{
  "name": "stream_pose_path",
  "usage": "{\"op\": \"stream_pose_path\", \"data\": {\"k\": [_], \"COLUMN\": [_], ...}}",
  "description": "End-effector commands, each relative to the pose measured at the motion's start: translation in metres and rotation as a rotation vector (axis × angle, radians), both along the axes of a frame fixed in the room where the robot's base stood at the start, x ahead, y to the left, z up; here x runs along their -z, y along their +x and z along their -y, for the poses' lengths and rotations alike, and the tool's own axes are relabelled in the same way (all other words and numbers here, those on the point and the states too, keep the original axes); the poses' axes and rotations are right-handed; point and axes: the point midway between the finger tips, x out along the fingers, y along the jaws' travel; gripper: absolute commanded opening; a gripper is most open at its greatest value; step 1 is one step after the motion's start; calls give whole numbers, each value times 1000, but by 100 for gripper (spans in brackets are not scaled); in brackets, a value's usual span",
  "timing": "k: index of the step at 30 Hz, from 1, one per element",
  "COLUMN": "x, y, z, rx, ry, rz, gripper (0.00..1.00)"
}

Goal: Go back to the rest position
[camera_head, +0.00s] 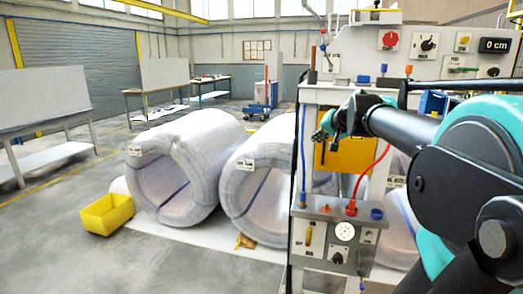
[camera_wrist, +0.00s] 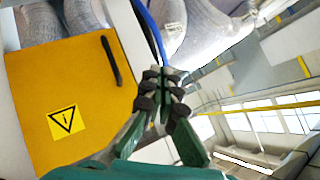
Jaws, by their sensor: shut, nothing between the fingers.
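My gripper (camera_wrist: 162,88) is shut and empty in the wrist view, its green fingers with dark pads pressed together. In the head view my gripper (camera_head: 322,135) is at the end of my dark and teal arm, which reaches in from the right. It is in front of the upper part of the machine's control panel (camera_head: 308,222), near the yellow cover (camera_head: 335,155). The same yellow cover, with a warning triangle, is left of my fingers in the wrist view (camera_wrist: 70,90). I cannot tell the exact gap between my gripper and the panel.
Two large wrapped coils (camera_head: 172,178) (camera_head: 245,185) lie left of the panel. A yellow bin (camera_head: 107,214) sits on the floor at the left. A red hose (camera_head: 378,168) and a blue hose (camera_wrist: 150,25) run close to my gripper. Floor at the front left is clear.

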Motion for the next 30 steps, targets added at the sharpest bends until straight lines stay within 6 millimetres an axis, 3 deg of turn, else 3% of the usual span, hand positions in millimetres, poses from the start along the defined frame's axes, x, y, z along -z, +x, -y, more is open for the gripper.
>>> {"op": "stream_pose_path", "data": {"k": [1,6,12,15,18,21,25,30], "x": [33,137,248,292,323,342,352,352], "y": [-13,-67,-149,-192,-228,-252,-266,-266], "z": [-7,-20,-22,-17,-10,-4,-1,-1], "rx": [-30,-121,-203,-233,-251,-261,-264,-264], "ry": [-35,-167,-327,-401,-460,-500,-522,-522], "rz": [-33,-158,-305,-372,-426,-462,-482,-482], "gripper": [0,0,0,0,0,0,0,0]}}
